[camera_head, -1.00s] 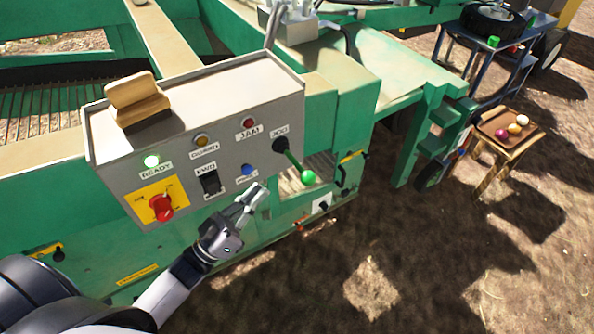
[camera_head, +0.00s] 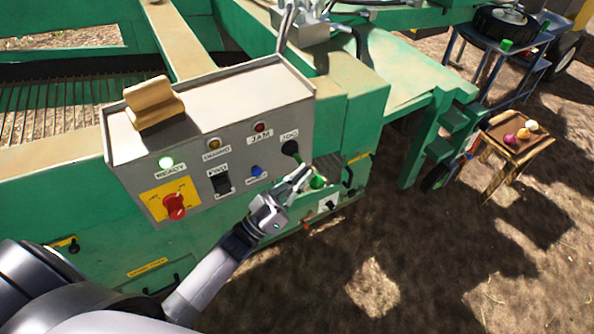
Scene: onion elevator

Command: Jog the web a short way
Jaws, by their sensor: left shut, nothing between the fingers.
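The grey control box (camera_head: 223,150) sits on the green machine. The JOG lever has a black boot (camera_head: 290,147) at the right of the panel and a green ball knob (camera_head: 317,182). My left gripper (camera_head: 300,178) is shut and empty, its fingertips just left of the knob and covering part of the lever's rod; I cannot tell whether they touch. The green READY lamp (camera_head: 166,163) is lit. The amber lamp (camera_head: 214,143) and the red JAM lamp (camera_head: 260,127) look dark. The web (camera_head: 60,97) shows behind the box. My right gripper is out of view.
A small stool (camera_head: 520,145) with onions stands right. Open soil lies below.

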